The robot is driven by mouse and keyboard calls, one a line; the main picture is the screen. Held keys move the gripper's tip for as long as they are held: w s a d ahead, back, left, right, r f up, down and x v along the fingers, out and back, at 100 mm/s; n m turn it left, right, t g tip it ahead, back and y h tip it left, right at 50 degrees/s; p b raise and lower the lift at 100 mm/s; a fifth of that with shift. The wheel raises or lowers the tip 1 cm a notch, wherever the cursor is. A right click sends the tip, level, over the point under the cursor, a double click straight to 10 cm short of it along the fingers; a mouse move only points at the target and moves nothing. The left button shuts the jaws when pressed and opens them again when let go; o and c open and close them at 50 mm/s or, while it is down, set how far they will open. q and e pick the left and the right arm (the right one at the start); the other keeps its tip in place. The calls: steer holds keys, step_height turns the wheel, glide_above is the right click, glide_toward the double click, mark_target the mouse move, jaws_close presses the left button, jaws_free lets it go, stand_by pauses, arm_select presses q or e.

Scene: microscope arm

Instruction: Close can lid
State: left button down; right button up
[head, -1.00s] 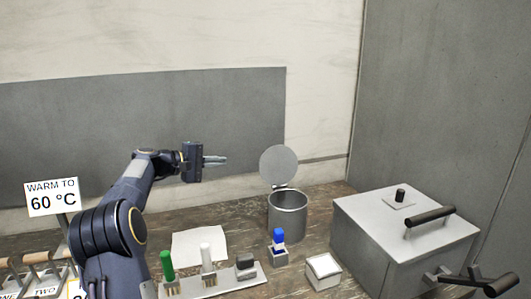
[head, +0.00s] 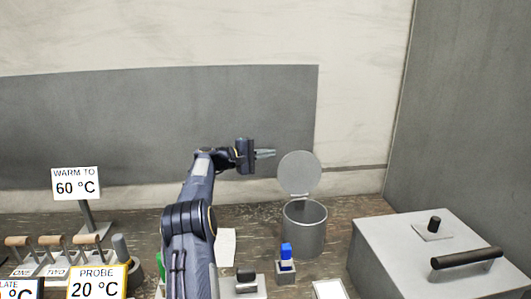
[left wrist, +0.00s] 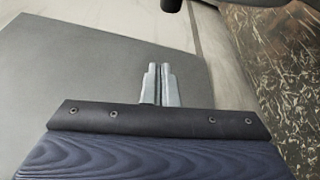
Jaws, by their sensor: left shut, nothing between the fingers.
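The grey metal can (head: 305,228) stands upright on the bench in the head view. Its round lid (head: 299,173) is open, standing up from the can's back rim. My left gripper (head: 273,154) is shut and empty, held in the air just left of the lid's upper edge, with a small gap showing in the picture. In the left wrist view the two fingertips (left wrist: 159,68) are pressed together with nothing between them. My right gripper is not in view.
A blue-capped item (head: 286,253) in a small holder stands in front of the can. A grey box with a black handle (head: 466,258) is at the right. Wooden-handled tools (head: 52,241) and signs, including PROBE 20 °C (head: 97,283), are at the left.

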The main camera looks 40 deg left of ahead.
mark_target(298, 171)
arm_select(q)
steer(key=w+d, duration=0.3)
steer(key=d, duration=0.2)
steer(key=shift+w+r+p, duration=0.15)
steer(key=shift+r+p, duration=0.05)
steer(key=shift+p, duration=0.25)
steer(key=shift+d, duration=0.1)
stand_by(0.4)
